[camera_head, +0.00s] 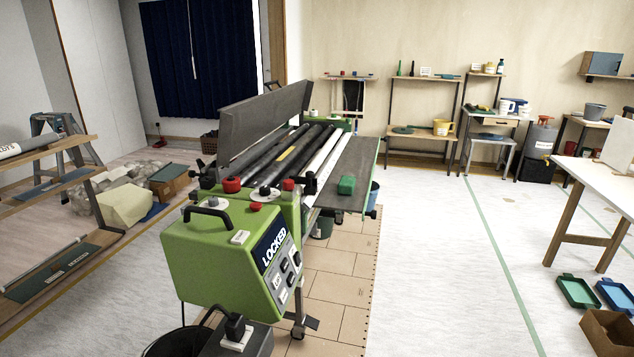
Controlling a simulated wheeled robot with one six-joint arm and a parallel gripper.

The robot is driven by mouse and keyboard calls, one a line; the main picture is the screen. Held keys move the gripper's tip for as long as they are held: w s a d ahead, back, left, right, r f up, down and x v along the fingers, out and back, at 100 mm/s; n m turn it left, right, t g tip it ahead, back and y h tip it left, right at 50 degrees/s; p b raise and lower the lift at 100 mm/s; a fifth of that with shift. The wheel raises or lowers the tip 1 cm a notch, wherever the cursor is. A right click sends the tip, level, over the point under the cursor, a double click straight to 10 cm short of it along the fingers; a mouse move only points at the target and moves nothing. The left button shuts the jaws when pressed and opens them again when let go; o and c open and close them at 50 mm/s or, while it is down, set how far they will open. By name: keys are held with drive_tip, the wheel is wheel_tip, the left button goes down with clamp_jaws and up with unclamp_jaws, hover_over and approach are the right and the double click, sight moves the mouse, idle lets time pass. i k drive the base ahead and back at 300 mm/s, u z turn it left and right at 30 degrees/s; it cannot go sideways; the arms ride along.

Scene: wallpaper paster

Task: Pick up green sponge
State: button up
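A small green block that looks like the green sponge (347,185) lies on the dark flat side table (352,158) of the wallpaper pasting machine. It sits near the front end of that table, right of the rollers. My gripper is not in view.
The green machine body (222,262) with a black handle and red knobs stands in front, left of the sponge. A dark bucket (172,343) is at the bottom. White floor (435,270) is clear to the right. A white table (598,180) and green tray (578,291) are at right.

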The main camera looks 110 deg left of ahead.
sight(346, 185)
drive_tip(key=u, duration=2.25)
drive_tip(key=i, duration=3.15)
drive_tip(key=u, duration=2.65)
drive_tip(key=i, duration=0.65)
drive_tip(key=z, duration=0.9)
